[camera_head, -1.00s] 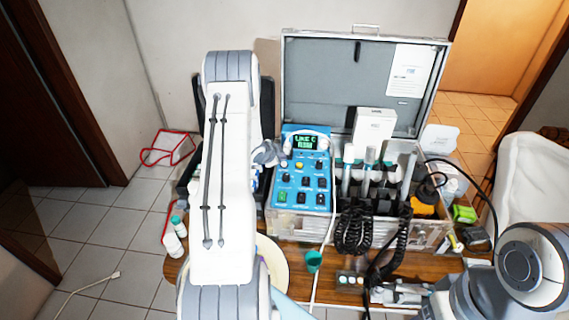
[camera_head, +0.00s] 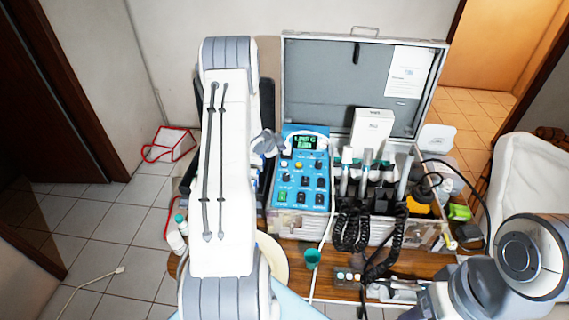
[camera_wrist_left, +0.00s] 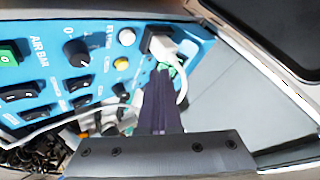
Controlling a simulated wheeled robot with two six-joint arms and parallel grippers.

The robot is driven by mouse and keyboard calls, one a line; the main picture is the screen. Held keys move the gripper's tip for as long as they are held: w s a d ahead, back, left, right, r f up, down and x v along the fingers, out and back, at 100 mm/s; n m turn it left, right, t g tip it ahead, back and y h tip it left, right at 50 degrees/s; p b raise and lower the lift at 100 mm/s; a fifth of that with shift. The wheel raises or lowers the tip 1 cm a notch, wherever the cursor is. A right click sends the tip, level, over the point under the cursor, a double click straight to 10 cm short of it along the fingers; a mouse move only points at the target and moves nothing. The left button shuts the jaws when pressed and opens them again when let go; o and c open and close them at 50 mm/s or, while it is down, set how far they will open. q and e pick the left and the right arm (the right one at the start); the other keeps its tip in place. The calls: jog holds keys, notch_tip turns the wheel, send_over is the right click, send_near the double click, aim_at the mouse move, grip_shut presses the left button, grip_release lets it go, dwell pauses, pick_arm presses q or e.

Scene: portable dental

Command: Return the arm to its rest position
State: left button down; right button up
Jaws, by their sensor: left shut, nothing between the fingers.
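My left arm (camera_head: 228,170) extends up the left middle of the head view. Its gripper (camera_head: 268,143) is beside the left edge of the blue control panel (camera_head: 302,185) of the dental unit. In the left wrist view the dark fingers of the gripper (camera_wrist_left: 160,85) are together with nothing held, in front of the panel's edge near a white plug-like part (camera_wrist_left: 163,45). I cannot tell whether they touch it.
The open metal case (camera_head: 360,80) holds the panel, handpieces (camera_head: 367,170) and black coiled cords (camera_head: 352,228). It stands on a wooden table (camera_head: 330,290) with a green cup (camera_head: 312,258). A white chair-like thing (camera_head: 530,180) is at the right.

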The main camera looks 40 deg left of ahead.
dwell(0.3)
pick_arm(q)
jog(key=w+d+r+g+b, duration=0.1)
jog(key=d+r, duration=0.3)
jog(key=d, duration=0.5)
jog(key=d+r+g, duration=0.1)
jog(key=d+r, duration=0.3)
jog(key=d, duration=0.5)
jog(key=s+d+r+g+h+b, duration=0.1)
jog(key=s+d+r, duration=0.1)
jog(key=s+d, duration=0.45)
jog(key=s+d+r+g, duration=0.2)
jog(key=s+d, duration=0.2)
jog(key=d, duration=0.5)
jog(key=s+d+r+g, duration=0.1)
jog(key=s+d, duration=0.4)
jog(key=s, duration=0.7)
jog(key=s+d+r+g+h+b, duration=0.1)
jog(key=s+d+g, duration=0.2)
jog(key=s, duration=1)
jog(key=shift+d+g, duration=0.3)
jog(key=shift+d, duration=0.6)
